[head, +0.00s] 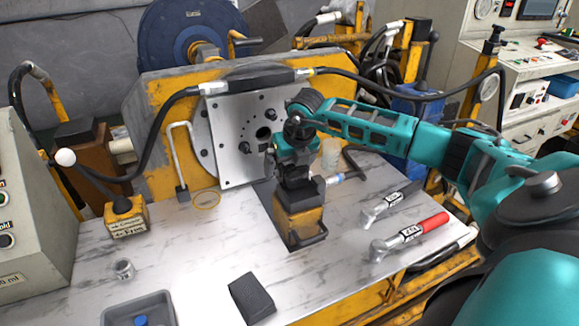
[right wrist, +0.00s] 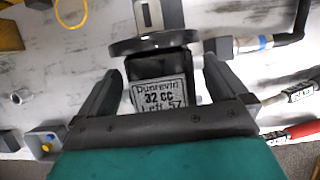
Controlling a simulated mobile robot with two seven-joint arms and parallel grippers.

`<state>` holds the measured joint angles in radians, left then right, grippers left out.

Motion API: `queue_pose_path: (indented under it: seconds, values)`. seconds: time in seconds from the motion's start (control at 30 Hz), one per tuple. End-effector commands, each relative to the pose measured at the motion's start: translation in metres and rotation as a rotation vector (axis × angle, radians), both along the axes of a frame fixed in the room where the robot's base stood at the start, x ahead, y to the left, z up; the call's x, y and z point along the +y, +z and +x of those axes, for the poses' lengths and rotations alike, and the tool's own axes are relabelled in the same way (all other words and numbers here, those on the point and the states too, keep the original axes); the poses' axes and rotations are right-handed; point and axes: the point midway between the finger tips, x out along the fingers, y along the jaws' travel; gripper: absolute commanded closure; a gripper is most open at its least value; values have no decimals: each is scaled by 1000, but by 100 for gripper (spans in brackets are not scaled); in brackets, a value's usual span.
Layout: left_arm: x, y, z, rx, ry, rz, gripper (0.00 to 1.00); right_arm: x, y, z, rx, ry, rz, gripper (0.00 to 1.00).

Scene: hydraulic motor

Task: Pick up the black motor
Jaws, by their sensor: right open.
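The black motor (right wrist: 160,92) shows in the right wrist view. It has a pale label on its body, and a dark round flange and a grey shaft at its far end. My right gripper (right wrist: 161,68) is open, with one finger on each side of the motor body. Small gaps seem to show at the fingers, and I see no grip. In the head view, my right gripper (head: 296,180) points down over the table in front of the grey drilled plate. There it hides much of the motor. My left gripper is not in view.
The drilled plate (head: 236,160) stands behind. A yellow block with a dark handle (head: 302,224) is below my gripper. Two torque wrenches (head: 410,235) lie to the right. A black block (head: 251,298) and a grey bin (head: 165,310) are near the front. The left-middle table is mostly clear.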

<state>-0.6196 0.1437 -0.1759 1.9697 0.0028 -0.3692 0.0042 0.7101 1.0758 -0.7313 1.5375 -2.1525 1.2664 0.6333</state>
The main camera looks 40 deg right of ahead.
Motion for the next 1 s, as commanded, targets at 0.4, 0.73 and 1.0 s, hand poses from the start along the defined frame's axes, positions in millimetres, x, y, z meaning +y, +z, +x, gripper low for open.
queue_pose_path:
  seconds: [0.4,0.73,1.0]
  values:
    - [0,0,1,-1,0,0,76,-2,-17,7,-1,1,-1,1]
    - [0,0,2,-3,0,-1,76,-2,-17,7,-1,1,-1,33]
    - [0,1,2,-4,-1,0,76,-2,-17,7,-1,1,-1,58]
